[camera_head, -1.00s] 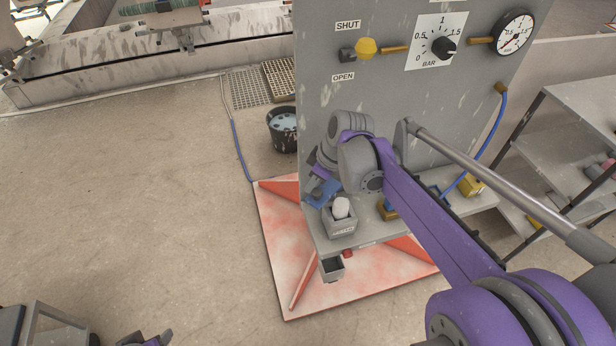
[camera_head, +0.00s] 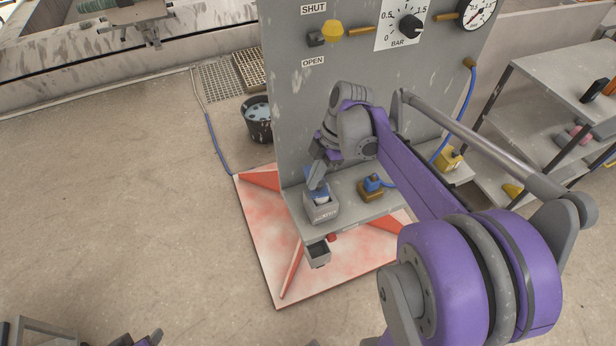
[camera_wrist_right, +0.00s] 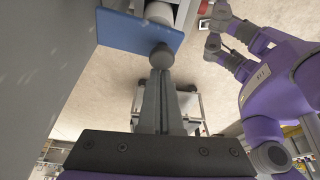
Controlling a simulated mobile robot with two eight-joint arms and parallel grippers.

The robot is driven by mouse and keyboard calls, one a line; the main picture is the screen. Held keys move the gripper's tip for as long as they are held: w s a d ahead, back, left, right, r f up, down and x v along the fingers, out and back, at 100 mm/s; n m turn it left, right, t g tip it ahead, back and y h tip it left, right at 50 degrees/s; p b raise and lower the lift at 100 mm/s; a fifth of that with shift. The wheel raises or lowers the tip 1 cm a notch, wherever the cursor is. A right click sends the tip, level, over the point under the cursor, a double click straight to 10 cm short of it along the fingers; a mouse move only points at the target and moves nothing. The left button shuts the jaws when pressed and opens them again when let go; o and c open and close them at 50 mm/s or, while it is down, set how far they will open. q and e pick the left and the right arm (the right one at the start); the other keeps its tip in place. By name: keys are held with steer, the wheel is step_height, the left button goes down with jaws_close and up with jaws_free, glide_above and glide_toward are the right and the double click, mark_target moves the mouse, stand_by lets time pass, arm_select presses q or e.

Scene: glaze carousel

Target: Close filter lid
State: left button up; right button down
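The filter housing (camera_head: 320,214) is a small grey box on the left end of the shelf at the grey panel. A white cylinder (camera_head: 322,200) shows in its top; it also shows in the wrist view (camera_wrist_right: 160,12). The blue lid (camera_wrist_right: 120,30) stands tilted, partly over the cylinder; in the head view it is a small blue patch (camera_head: 317,186). My right gripper (camera_wrist_right: 162,58) looks shut and empty, its tips at the lid's edge; whether they touch is unclear. In the head view, the right gripper (camera_head: 318,170) is above the housing. My left gripper (camera_head: 143,340) is cut off at bottom left.
The grey panel (camera_head: 295,110) rises behind the housing, with a yellow valve handle (camera_head: 331,29) above. A blue-topped brown block (camera_head: 371,187) sits right on the shelf. A small grey cup (camera_head: 318,254) hangs below. A dark bucket (camera_head: 258,118) stands left. Open floor lies left.

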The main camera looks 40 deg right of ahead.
steer(key=shift+s+d, duration=0.25)
steer(key=shift+d, duration=0.1)
arm_select(q)
steer(key=shift+r, duration=0.1)
arm_select(e)
steer(key=shift+r, duration=0.1)
stand_by(0.4)
